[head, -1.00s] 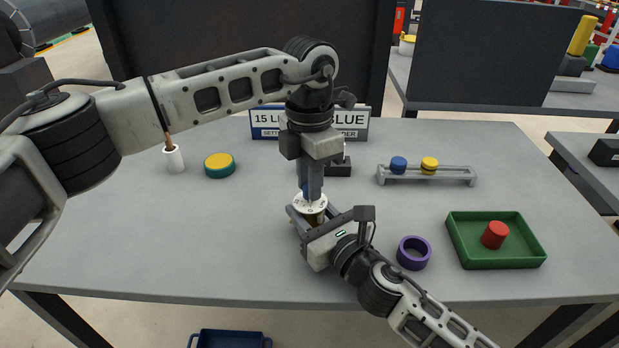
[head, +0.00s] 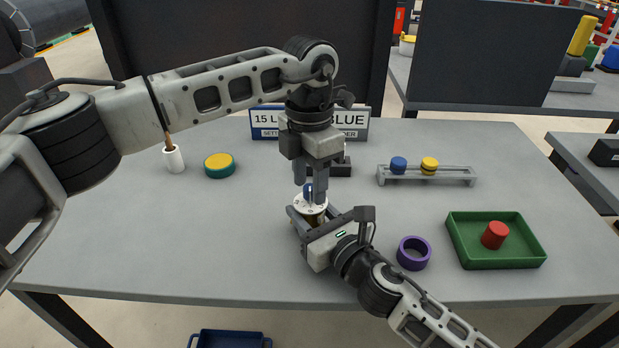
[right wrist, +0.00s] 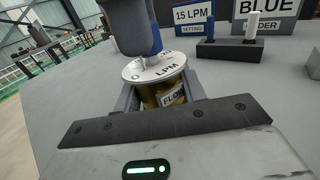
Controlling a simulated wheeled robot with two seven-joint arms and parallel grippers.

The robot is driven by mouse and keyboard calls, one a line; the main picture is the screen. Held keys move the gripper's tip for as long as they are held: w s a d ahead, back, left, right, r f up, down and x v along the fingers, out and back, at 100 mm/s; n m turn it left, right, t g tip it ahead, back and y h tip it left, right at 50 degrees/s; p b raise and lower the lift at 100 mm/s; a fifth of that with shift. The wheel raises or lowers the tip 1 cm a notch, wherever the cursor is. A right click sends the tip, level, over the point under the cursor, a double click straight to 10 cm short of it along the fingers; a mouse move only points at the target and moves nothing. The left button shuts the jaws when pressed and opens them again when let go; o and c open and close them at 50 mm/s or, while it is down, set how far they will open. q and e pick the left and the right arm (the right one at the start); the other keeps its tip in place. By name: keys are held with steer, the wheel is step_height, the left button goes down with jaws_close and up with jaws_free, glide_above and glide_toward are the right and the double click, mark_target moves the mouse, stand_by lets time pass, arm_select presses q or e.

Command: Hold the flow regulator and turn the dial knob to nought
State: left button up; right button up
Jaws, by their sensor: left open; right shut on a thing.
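The flow regulator is a brass-coloured body with a white dial plate (head: 311,207) on top, near the middle of the table. In the right wrist view its body (right wrist: 171,93) and the dial plate marked LPM (right wrist: 155,70) show. A blue dial knob (head: 308,191) stands up from the plate. My right gripper (head: 309,220) is shut around the regulator's body. My left gripper (head: 310,190) points down over the dial with its fingers apart, around or beside the knob; I cannot tell whether they touch it. The knob's exact setting is hidden.
A purple ring (head: 413,253), a green tray (head: 470,262) with a red cylinder (head: 494,235), and a grey rack (head: 455,178) with blue and yellow pieces lie on the right. A yellow-topped disc (head: 219,164) lies left.

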mark_target(310, 184)
arm_select(q)
step_height(310, 184, up, 12)
steer(key=shift+w, duration=0.35)
arm_select(e)
steer(key=o, duration=1.3)
steer(key=shift+c, duration=0.2)
steer(key=shift+v, duration=3.5)
steer(key=o, duration=0.5)
